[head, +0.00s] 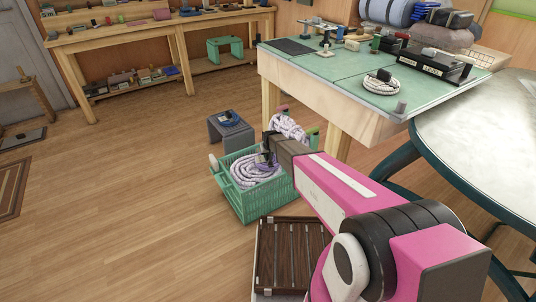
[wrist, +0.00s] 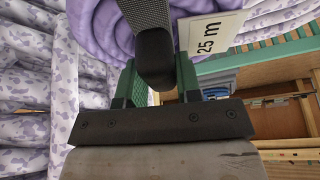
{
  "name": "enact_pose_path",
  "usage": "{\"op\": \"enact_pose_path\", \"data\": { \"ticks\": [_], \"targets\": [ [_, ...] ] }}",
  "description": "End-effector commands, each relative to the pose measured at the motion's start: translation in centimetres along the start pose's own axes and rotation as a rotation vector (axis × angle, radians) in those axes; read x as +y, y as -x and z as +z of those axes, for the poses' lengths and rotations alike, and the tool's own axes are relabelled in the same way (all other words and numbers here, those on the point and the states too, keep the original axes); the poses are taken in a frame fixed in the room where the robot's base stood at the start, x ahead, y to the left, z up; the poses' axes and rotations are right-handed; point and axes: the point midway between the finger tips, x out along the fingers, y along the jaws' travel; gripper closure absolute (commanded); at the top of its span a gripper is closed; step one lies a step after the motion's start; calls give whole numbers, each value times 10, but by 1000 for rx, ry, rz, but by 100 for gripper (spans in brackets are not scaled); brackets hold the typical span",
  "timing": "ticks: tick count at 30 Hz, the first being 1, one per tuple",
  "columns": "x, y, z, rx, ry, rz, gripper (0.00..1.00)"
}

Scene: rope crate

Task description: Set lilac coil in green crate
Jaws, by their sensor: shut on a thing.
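The green crate (head: 262,203) stands on the floor, left of the workbench. The lilac coil (head: 252,170) shows within the crate's rim in the head view. In the wrist view the lilac coil (wrist: 95,22) fills the top, beside a white "25 m" label (wrist: 217,35). My gripper (head: 267,158) is over the crate, shut on the lilac coil; it also shows in the wrist view (wrist: 155,55). The exact grip point is hidden behind the fingers. I cannot tell whether the coil touches the crate's floor.
A speckled white-and-lilac coil (head: 288,127) is behind the crate, and speckled rope (wrist: 30,95) fills the wrist view's left. A dark slatted box (head: 292,258) is in front. Floor to the left is clear.

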Motion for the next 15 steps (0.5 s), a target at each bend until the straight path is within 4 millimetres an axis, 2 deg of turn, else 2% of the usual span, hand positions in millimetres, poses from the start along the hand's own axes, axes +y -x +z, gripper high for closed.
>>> {"op": "enact_pose_path", "data": {
  "ticks": [15],
  "targets": [
    [0, -6, 2, 1, 0, 0, 100]
  ]
}}
